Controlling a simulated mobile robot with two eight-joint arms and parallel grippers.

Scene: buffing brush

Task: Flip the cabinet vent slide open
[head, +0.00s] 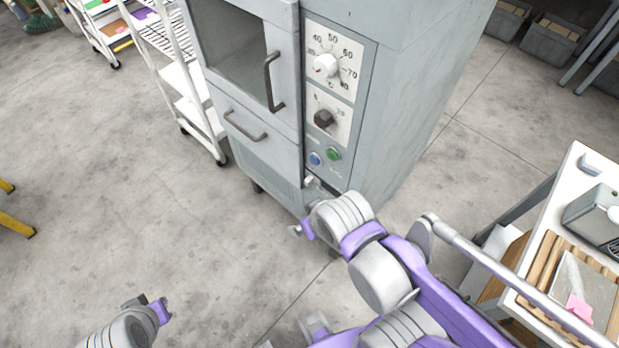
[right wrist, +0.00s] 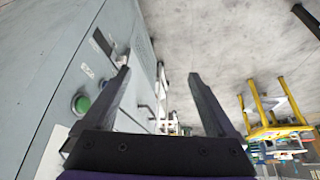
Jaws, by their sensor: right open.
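The grey cabinet (head: 395,100) stands at top centre, its control panel facing front. The vent slide (head: 311,181) shows as a small pale knob low on the panel, below the blue and green buttons; my right arm partly hides that area. In the right wrist view, a dark slot with a pale piece beside it, likely the vent slide (right wrist: 102,42), lies just left of the left fingertip. My right gripper (right wrist: 158,73) is open and empty, beside the cabinet front; contact is not clear. My left gripper (head: 158,308) is low at left, away from the cabinet; its jaw state is unclear.
A green button (head: 333,154), a blue button (head: 315,158) and two dials are above the slide. The drawer handle (head: 245,127) and door handle (head: 272,82) stick out to the left. A white cart (head: 190,90) stands left; a workbench (head: 545,220) stands right.

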